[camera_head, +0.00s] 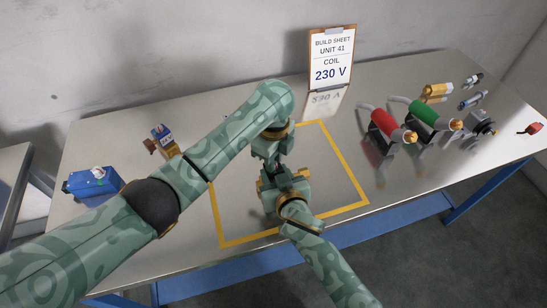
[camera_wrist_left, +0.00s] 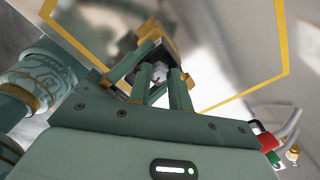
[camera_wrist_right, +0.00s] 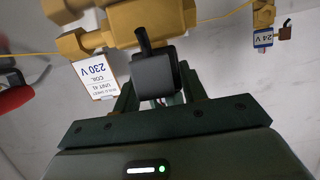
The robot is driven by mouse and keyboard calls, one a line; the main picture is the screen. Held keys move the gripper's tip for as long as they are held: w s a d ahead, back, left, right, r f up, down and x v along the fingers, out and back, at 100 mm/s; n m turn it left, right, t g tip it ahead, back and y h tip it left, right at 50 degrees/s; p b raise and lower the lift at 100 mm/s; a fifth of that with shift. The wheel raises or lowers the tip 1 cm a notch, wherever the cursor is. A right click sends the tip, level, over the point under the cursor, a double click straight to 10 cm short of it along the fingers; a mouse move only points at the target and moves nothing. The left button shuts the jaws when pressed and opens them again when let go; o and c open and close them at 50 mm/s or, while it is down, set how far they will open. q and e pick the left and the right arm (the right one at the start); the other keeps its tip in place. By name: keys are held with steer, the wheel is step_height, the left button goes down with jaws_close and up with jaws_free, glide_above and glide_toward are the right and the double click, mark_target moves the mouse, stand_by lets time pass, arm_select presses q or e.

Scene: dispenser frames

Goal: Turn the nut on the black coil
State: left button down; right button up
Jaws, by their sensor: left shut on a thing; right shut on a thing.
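The black coil (camera_wrist_right: 155,75) is a dark block with a thin black stem, in front of a brass body (camera_wrist_right: 150,22) in the right wrist view. My right gripper (camera_wrist_right: 155,100) has its fingers on both sides of the coil and is shut on it. My left gripper (camera_wrist_left: 160,92) is shut on a small pale part with a red mark (camera_wrist_left: 158,76), apparently the nut, at the coil. In the head view my left gripper (camera_head: 270,158) comes down from above and my right gripper (camera_head: 282,182) meets it from the front. The two grippers hide most of the coil and nut there.
A yellow outline (camera_head: 358,186) surrounds the work spot on the steel table. A 230 V build sheet (camera_head: 331,60) stands behind. A blue box (camera_head: 93,183) and a small brass-and-blue unit (camera_head: 163,138) are left. Red (camera_head: 386,123) and green (camera_head: 424,112) parts stand right.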

arm_select(q)
steer(key=n, duration=0.6)
steer(key=shift+n, duration=0.3)
steer(key=n, duration=0.5)
steer(key=shift+n, duration=0.4)
arm_select(e)
steer(key=shift+f, duration=0.1)
arm_select(q)
steer(key=c, duration=1.6)
jaws_free()
steer(key=shift+o, duration=0.2)
step_height(320, 180, up, 8)
steer(key=shift+f, duration=0.2)
